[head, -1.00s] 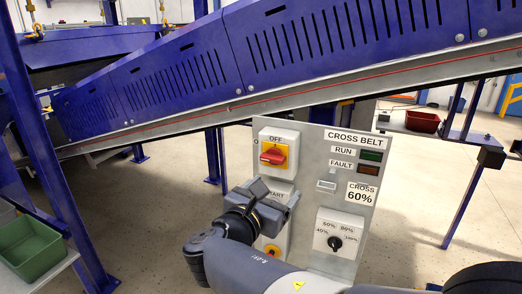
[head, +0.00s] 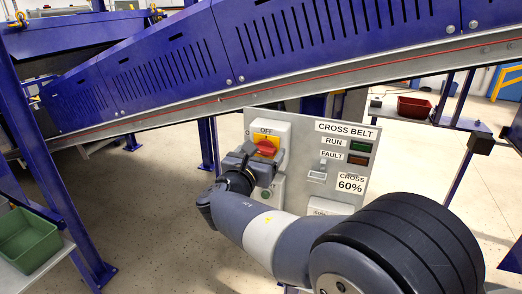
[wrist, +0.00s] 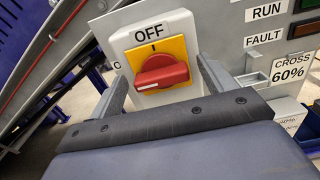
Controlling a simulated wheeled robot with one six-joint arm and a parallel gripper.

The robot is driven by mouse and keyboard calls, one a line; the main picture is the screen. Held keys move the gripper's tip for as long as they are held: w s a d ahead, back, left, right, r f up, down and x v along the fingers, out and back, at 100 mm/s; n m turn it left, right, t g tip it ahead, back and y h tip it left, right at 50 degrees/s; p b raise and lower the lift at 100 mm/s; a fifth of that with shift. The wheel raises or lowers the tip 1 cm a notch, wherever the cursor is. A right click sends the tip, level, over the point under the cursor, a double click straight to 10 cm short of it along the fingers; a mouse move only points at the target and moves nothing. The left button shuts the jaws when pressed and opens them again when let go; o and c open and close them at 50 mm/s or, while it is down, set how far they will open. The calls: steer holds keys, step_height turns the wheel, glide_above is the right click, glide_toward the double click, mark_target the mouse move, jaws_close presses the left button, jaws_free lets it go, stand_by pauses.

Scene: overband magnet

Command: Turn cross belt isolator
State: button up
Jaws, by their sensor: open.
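The cross belt isolator is a red handle (wrist: 162,74) on a yellow plate (wrist: 172,48) in a light grey housing, marked OFF above. It also shows in the head view (head: 266,147). The handle lies roughly crosswise, not pointing up at OFF. My gripper (head: 264,160) is open in front of the isolator. In the wrist view its fingers stand to the left and right of the red handle, apart from it as far as I can see. The gripper covers the lower part of the housing.
The cross belt panel (head: 300,130) also carries a green RUN lamp (head: 360,146), a red-brown FAULT lamp (head: 357,160) and a CROSS 60% label (head: 350,183). My arm hides its lower right. A blue conveyor (head: 290,45) slopes above. A green bin (head: 28,240) stands at left.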

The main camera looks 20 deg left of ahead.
steer(key=c, duration=1)
